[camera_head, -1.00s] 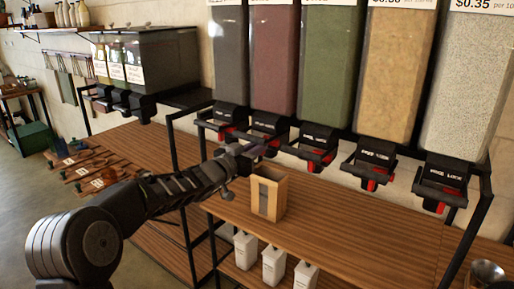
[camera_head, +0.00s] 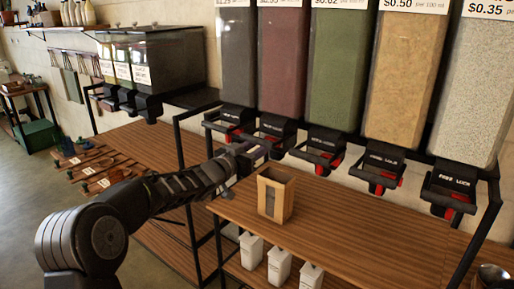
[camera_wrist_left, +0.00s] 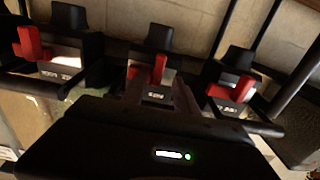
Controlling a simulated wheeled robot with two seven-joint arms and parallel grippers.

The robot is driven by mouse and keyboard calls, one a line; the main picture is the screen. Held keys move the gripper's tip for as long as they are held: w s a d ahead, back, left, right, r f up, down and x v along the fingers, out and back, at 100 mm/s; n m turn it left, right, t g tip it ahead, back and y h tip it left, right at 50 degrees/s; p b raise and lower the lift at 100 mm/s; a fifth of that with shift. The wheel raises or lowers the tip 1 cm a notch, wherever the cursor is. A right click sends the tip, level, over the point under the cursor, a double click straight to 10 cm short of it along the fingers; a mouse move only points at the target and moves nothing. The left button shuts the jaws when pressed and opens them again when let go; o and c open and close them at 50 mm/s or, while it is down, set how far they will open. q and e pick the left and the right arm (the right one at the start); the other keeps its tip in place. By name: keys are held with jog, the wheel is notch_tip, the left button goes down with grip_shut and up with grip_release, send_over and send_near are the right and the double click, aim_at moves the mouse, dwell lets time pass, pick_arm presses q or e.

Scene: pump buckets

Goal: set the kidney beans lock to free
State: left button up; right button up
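A dark red dispenser (camera_head: 280,62), second from the left in the main row, appears to be the kidney beans; its name is not readable. Its black lock unit (camera_head: 277,124) carries a red lever, partly hidden by my gripper in the head view. My left gripper (camera_head: 250,155) is just in front of and below this unit. In the left wrist view its two fingers (camera_wrist_left: 158,98) are apart, with a red lever (camera_wrist_left: 158,68) of the middle lock unit between and beyond them. Contact cannot be told. My right gripper is in neither view.
Other dispensers with red levers flank it, including a green one (camera_head: 337,65). The counter right of the box is clear.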

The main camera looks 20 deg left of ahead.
pick_arm(q)
jog(key=b+v, duration=0.2)
jog(key=v, duration=0.5)
jog(key=shift+s, duration=0.35)
jog(key=shift+a, duration=0.1)
